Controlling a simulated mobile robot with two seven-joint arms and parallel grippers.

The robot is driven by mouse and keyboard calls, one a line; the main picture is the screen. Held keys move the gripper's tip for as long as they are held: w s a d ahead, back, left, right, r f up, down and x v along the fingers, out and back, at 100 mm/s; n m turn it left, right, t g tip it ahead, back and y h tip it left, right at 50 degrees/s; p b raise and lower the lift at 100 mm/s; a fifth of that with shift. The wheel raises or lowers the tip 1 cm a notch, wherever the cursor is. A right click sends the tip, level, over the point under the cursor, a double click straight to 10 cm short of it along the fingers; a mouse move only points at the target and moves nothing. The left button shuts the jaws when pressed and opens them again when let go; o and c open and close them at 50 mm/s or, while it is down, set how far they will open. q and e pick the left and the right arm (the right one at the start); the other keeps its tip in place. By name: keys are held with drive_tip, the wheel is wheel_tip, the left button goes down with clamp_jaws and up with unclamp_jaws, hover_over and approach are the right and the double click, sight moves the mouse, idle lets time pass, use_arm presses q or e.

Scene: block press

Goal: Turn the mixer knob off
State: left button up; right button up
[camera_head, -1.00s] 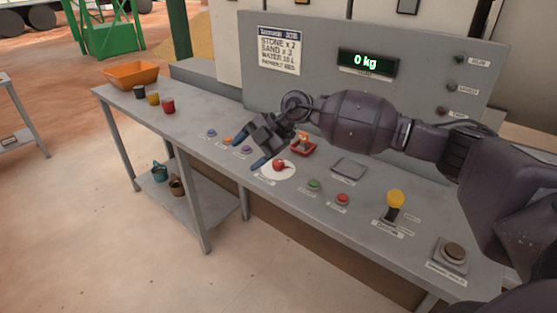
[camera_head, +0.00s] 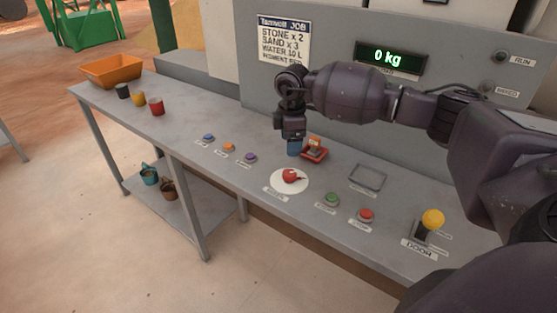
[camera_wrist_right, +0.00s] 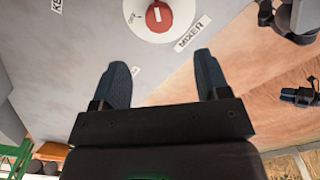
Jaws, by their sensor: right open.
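The red mixer knob (camera_head: 291,176) sits on a round white plate on the grey counter in the head view. In the right wrist view the knob (camera_wrist_right: 158,17) is at the top, with a white bar across it, beside the "MIXER" label (camera_wrist_right: 192,33). My right gripper (camera_head: 293,148) points down just behind the knob in the head view, apart from it. In the wrist view its two blue fingertips (camera_wrist_right: 163,72) are spread with nothing between them.
Blue, orange and purple buttons (camera_head: 250,158) lie left of the knob. Green and red buttons (camera_head: 366,215) and a yellow-topped lever (camera_head: 432,220) stand to its right. A red-based switch (camera_head: 314,151) is close to the gripper. An upright panel (camera_head: 340,95) rises behind.

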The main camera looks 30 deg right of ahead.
sight(289, 173)
wheel_tip(289, 173, down, 4)
drive_tip(key=shift+f, duration=0.2)
wheel_tip(289, 173, down, 5)
drive_tip(key=shift+f+b, duration=0.1)
drive_tip(key=shift+b, duration=0.45)
drive_tip(key=shift+w+f, duration=0.1)
drive_tip(key=shift+f, duration=0.5)
use_arm(q)
drive_tip(key=shift+s+f, duration=0.1)
drive_tip(key=shift+f, duration=0.5)
drive_tip(key=shift+s+f, duration=0.1)
drive_tip(key=shift+s, duration=0.05)
drive_tip(key=shift+s+f, duration=0.1)
drive_tip(key=shift+s, duration=0.15)
use_arm(e)
drive_tip(key=c, duration=0.9)
